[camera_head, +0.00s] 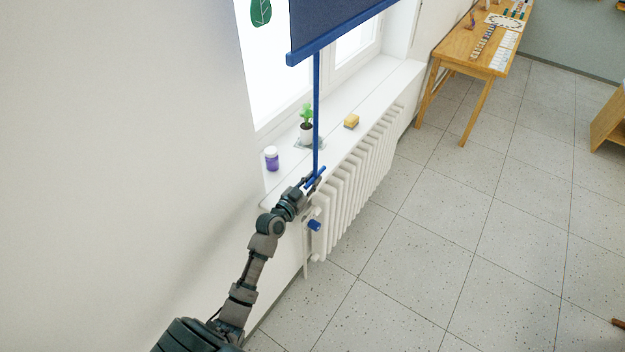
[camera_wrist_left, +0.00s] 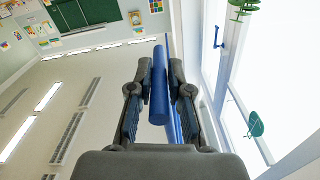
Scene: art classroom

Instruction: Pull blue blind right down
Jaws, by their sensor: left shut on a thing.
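The blue blind (camera_head: 330,22) hangs partway over the window in the head view, with a blue bar along its lower edge. A long blue pull rod (camera_head: 316,110) hangs straight down from that bar. My left gripper (camera_head: 314,184) is at the rod's lower end, beside the window sill, and is shut on the rod's blue handle. In the left wrist view the blue handle (camera_wrist_left: 159,85) lies between the two fingers of my left gripper (camera_wrist_left: 160,92). My right gripper is not in view.
The white sill (camera_head: 342,140) bears a purple jar (camera_head: 271,158), a potted cactus (camera_head: 306,125) and a yellow sponge (camera_head: 351,121). A white radiator (camera_head: 355,180) with a blue valve knob (camera_head: 314,225) is below. A wooden table (camera_head: 482,50) stands at upper right.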

